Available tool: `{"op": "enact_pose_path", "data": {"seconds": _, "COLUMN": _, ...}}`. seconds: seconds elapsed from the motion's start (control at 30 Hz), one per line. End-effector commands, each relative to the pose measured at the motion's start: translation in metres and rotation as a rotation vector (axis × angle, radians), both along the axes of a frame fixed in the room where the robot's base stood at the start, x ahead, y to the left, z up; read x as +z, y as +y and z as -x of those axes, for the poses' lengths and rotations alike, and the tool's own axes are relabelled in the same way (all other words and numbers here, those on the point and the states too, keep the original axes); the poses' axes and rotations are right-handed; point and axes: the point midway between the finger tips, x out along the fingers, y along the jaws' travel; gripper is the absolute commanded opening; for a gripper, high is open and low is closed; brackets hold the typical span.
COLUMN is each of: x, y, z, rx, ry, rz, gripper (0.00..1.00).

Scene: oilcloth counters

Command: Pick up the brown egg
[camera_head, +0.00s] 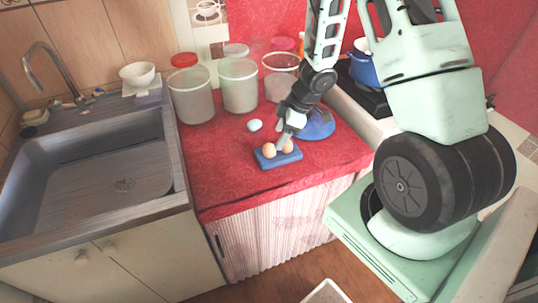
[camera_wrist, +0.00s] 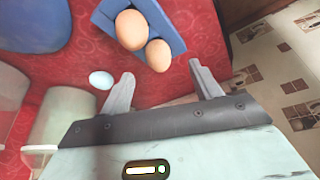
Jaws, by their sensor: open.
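Two brown eggs sit on a small blue tray (camera_head: 266,163) near the counter's front edge: a left brown egg (camera_head: 269,150) and a right brown egg (camera_head: 287,147). My gripper (camera_head: 283,141) is open and empty, just above the tray. In the wrist view, one brown egg (camera_wrist: 158,56) lies just beyond the fingertips, roughly in line with the gap between them. The other brown egg (camera_wrist: 131,29) lies farther out, on the blue tray (camera_wrist: 168,37). My gripper (camera_wrist: 162,70) shows both fingers apart. I cannot tell whether a finger touches an egg.
A pale blue egg (camera_head: 254,125) lies on the red counter (camera_head: 225,175) behind the tray. A round blue thing (camera_head: 318,125) is at the right. Several jars, including one with a red lid (camera_head: 191,95), stand behind. A sink (camera_head: 110,165) is left.

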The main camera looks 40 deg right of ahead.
Motion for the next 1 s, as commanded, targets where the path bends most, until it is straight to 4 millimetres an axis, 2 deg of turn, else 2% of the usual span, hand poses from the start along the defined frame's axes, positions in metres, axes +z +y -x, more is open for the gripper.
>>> {"op": "enact_pose_path", "data": {"seconds": 0.03, "x": -0.008, "y": 0.002, "z": -0.001, "rx": 0.002, "ry": 0.000, "rz": 0.000, "gripper": 0.63}}
{"op": "enact_pose_path", "data": {"seconds": 0.27, "x": -0.021, "y": 0.007, "z": -0.007, "rx": 0.002, "ry": 0.001, "rz": 0.001, "gripper": 0.63}}
{"op": "enact_pose_path", "data": {"seconds": 0.53, "x": -0.054, "y": 0.019, "z": -0.020, "rx": 0.002, "ry": 0.001, "rz": 0.001, "gripper": 0.63}}
{"op": "enact_pose_path", "data": {"seconds": 0.87, "x": -0.058, "y": 0.020, "z": -0.022, "rx": 0.001, "ry": -0.001, "rz": 0.002, "gripper": 0.63}}
{"op": "enact_pose_path", "data": {"seconds": 0.97, "x": -0.058, "y": 0.020, "z": -0.022, "rx": 0.001, "ry": -0.001, "rz": 0.002, "gripper": 0.35}}
{"op": "enact_pose_path", "data": {"seconds": 1.0, "x": -0.058, "y": 0.020, "z": -0.022, "rx": 0.001, "ry": 0.000, "rz": 0.002, "gripper": 0.30}}
